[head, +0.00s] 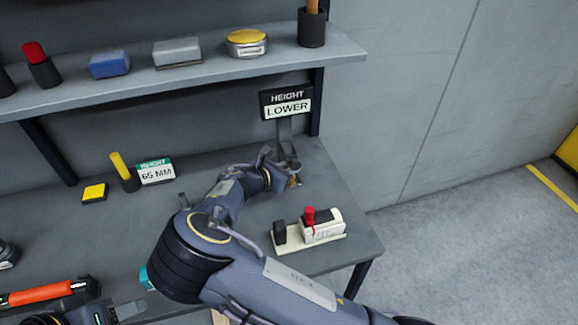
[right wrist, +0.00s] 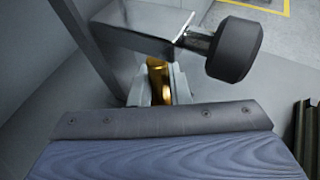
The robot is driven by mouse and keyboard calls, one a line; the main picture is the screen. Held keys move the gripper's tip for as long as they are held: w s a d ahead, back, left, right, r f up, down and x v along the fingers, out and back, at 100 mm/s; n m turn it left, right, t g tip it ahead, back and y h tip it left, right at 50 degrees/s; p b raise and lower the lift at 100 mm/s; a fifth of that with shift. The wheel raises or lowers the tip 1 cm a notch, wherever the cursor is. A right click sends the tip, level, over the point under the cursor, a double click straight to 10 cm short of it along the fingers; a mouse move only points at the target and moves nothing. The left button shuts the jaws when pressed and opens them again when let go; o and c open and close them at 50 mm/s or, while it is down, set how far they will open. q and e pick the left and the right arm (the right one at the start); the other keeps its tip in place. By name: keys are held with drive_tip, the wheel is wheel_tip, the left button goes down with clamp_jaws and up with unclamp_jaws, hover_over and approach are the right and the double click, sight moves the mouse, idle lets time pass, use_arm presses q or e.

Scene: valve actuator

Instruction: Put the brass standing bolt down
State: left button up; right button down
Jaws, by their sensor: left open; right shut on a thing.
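The brass bolt (right wrist: 157,80) stands between the fingers of my right gripper (right wrist: 158,90) in the right wrist view. Its upper end meets or passes behind a grey metal plate (right wrist: 145,45); I cannot tell which. In the head view my right gripper (head: 291,178) is at the base of the sign stand at the back right of the bench, with a small bit of brass showing at its tips. The bolt's lower end is hidden. My left gripper (head: 128,309) is open at the lower left, partly cut off by the frame.
A black knob (right wrist: 235,50) sticks out beside the plate. A "HEIGHT LOWER" sign (head: 287,102) rises behind my right gripper. A white device with a red lever (head: 322,226) stands front right. A "65 MM" sign (head: 155,171) and a yellow block (head: 95,193) are left.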

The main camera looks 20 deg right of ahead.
drive_tip(key=c, duration=1.6)
unclamp_jaws()
drive_tip(key=shift+f, duration=0.1)
drive_tip(key=shift+c, duration=0.2)
drive_tip(key=b+v, duration=0.2)
drive_tip(key=v, duration=1)
drive_tip(key=shift+r, duration=0.25)
drive_tip(key=shift+r, duration=0.1)
